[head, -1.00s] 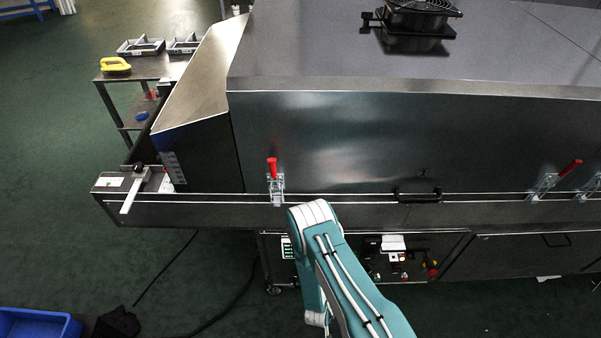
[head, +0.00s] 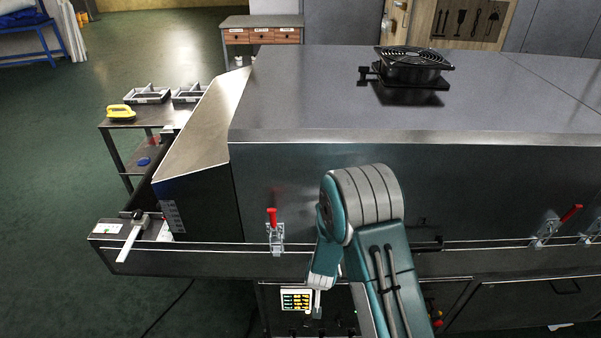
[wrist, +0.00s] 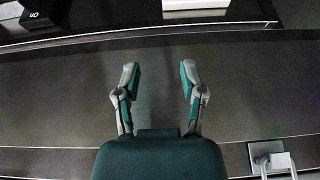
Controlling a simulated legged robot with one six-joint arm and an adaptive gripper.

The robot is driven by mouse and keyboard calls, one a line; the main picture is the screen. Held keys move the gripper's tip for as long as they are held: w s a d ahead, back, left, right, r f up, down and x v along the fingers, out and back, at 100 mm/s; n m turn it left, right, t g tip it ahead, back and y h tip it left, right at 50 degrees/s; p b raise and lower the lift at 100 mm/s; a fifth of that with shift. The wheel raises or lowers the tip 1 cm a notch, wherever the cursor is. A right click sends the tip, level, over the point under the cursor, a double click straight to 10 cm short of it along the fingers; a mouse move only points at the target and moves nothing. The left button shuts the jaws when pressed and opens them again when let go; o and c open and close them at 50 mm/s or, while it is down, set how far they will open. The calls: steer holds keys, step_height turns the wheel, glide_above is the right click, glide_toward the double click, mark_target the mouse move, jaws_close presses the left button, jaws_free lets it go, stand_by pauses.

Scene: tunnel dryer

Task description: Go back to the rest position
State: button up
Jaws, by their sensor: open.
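My gripper (wrist: 158,80) shows in the wrist view with its two fingers spread apart and nothing between them. Behind the fingers is a dark, flat metal surface of the dryer. In the head view my arm stands in front of the tunnel dryer (head: 300,180), with its bent joint high against the dryer's front panel. The arm hides part of that panel, and the gripper's fingers cannot be made out there.
A red-handled clamp (head: 273,230) is left of my arm, and another red-handled clamp (head: 547,228) is to its right. A fan (head: 412,66) sits on top of the dryer. A side table (head: 118,125) with a yellow-handled item (head: 120,111) stands at the left. Green floor is open at far left.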

steer(key=s+d+r+y, duration=0.1)
steer(key=s+d+r, duration=0.15)
steer(key=r, duration=1.15)
steer(key=s+d+r, duration=0.1)
steer(key=s+r, duration=0.2)
steer(key=r, duration=1.1)
steer(key=s+d+r, duration=0.3)
steer(key=s+r, duration=0.3)
steer(key=s, duration=0.4)
steer(key=s+d+r+h, duration=0.1)
steer(key=s+d+r, duration=0.3)
steer(key=s, duration=0.6)
step_height(320, 180, up, 2)
steer(key=shift+r+t, duration=0.1)
steer(key=shift+t, duration=0.3)
